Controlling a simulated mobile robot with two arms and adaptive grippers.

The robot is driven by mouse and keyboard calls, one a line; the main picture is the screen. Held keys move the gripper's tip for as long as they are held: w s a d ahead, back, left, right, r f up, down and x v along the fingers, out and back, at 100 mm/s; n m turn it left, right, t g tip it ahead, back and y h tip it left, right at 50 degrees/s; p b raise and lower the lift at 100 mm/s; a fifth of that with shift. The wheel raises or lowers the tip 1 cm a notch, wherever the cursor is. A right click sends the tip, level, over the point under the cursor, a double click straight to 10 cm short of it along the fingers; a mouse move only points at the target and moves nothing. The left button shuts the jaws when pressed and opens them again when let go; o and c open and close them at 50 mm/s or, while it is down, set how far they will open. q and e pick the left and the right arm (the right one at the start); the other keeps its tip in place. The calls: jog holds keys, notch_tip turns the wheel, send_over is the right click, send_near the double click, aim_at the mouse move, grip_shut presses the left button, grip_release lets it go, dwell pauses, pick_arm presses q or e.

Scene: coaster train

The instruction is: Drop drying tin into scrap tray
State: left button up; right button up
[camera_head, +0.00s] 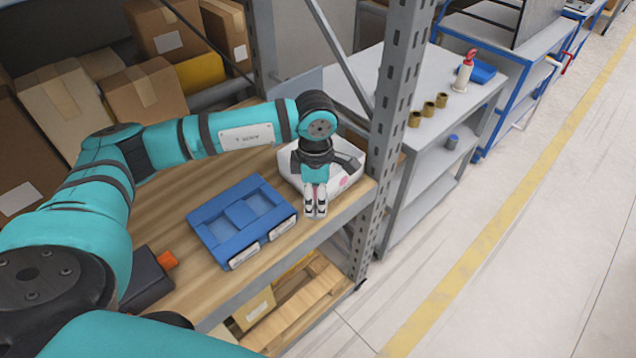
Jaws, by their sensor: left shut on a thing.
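My left gripper (316,212) points down at the front edge of the wooden shelf, by the near side of a white tray (351,184) with a pink mark on its wall. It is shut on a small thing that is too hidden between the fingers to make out. I cannot tell any drying tin for sure. The gripper and wrist cover part of the tray, and its inside is mostly hidden. I cannot tell whether the fingertips are over the tray or in front of it. My right gripper is not in view.
A blue tray with compartments (238,221) lies left of the gripper on the shelf (190,283). A steel post (392,120) stands close on the right. Cardboard boxes (150,100) fill the back. A grey table (470,84) beyond holds three brass-coloured cylinders (428,109).

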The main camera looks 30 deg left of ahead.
pick_arm(q)
jog(key=s+d+f+m, duration=0.2)
jog(key=s+f+m, duration=0.2)
jog(key=s+m, duration=0.3)
jog(key=s+d+f+m, duration=0.3)
jog(key=s+m, duration=0.5)
jog(key=m, duration=0.8)
jog(key=shift+s+d+f, duration=0.15)
jog(key=shift+d+f, duration=0.05)
jog(key=shift+f, duration=0.4)
jog(key=shift+f, duration=0.1)
